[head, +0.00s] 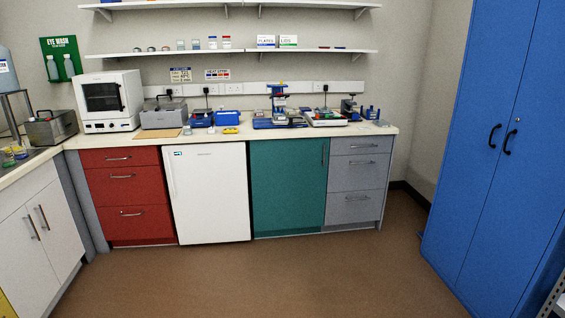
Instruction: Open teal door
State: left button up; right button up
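The teal door (288,187) is the front of a base cabinet under the back bench, in the middle of the head view. It looks shut and flush with its neighbours. A thin vertical handle (323,153) sits near its upper right edge. Neither of my grippers shows in the head view, so nothing of mine is seen near the door.
A white fridge (208,195) stands left of the teal door and grey drawers (356,188) stand right of it. Red drawers (128,195) are further left. A tall blue cabinet (500,140) stands at the right. The brown floor (270,275) in front is clear.

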aim_at(288, 175)
jog(key=i, duration=3.35)
